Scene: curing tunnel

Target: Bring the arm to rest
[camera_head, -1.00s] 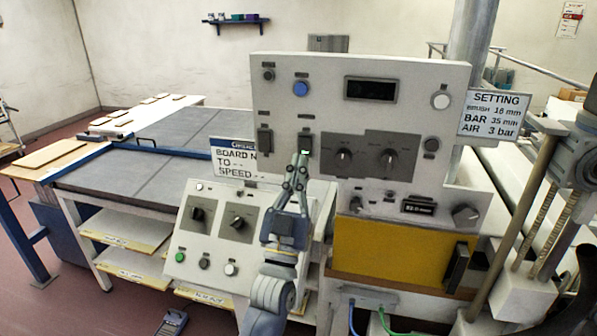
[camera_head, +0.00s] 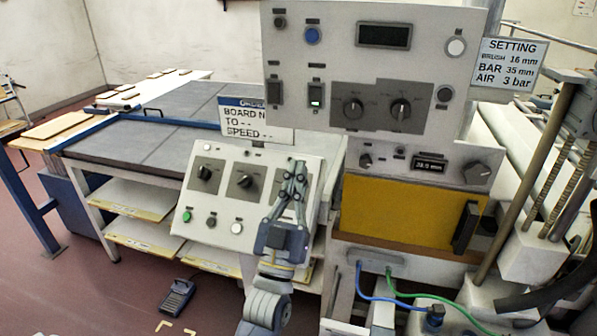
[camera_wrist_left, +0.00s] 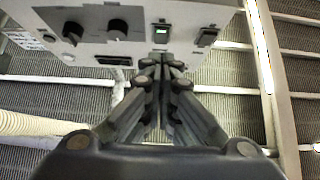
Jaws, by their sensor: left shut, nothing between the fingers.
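My left gripper (camera_head: 296,172) is shut and empty. It points up in front of the right edge of the sloped lower control box, below the upright panel, with its fingertips clear of the switches as far as the head view shows. My right gripper is not in view.
The sloped control box (camera_head: 215,228) has two knobs and several buttons. A grey-topped table (camera_head: 150,145) stands at the left. A yellow panel (camera_head: 410,218) sits below the upright panel, with blue and green hoses beneath. A foot pedal (camera_head: 177,296) lies on the floor.

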